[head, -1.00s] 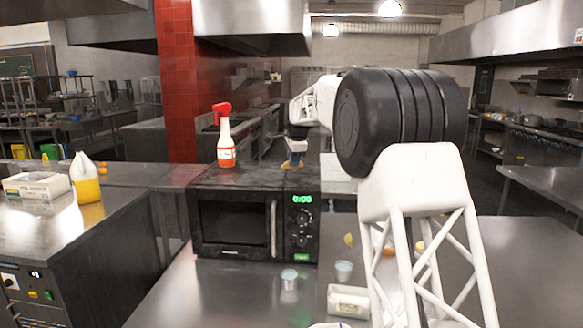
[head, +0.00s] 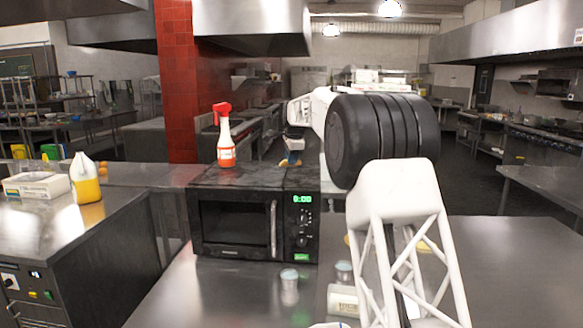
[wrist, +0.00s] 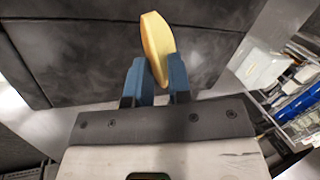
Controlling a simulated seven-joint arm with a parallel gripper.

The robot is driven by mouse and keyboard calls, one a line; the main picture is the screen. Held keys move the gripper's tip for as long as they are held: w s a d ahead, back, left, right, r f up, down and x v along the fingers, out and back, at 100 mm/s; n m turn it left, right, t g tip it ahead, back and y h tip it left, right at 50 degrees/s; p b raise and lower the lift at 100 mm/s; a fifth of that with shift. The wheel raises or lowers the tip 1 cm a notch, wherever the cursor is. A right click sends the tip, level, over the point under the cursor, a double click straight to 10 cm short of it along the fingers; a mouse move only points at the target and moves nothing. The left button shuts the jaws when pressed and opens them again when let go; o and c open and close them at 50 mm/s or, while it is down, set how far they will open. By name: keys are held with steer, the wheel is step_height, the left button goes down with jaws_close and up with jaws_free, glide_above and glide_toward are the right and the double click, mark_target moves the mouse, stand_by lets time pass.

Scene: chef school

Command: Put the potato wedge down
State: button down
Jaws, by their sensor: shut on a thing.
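The potato wedge (wrist: 156,45) is pale yellow and sticks out between the two blue fingertips in the wrist view. My gripper (wrist: 159,75) is shut on it. In the head view my gripper (head: 291,152) is small and sits at the back right of the black microwave (head: 235,220), near its top. The wedge shows there only as a tiny yellowish spot (head: 284,162) at the fingertips. In the wrist view a dark smudged surface lies behind the wedge. I cannot tell whether the wedge touches it.
A spray bottle (head: 226,145) with a red head stands on the microwave, left of my gripper. Small lidded shakers (head: 289,285) stand on the steel counter (head: 190,300) in front. In the wrist view a wire basket (wrist: 290,100) with a blue item lies at the right.

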steer(key=shift+f, duration=1.7)
steer(key=c, duration=1)
jaws_free()
steer(key=shift+f, duration=0.1)
steer(key=shift+v, duration=6.1)
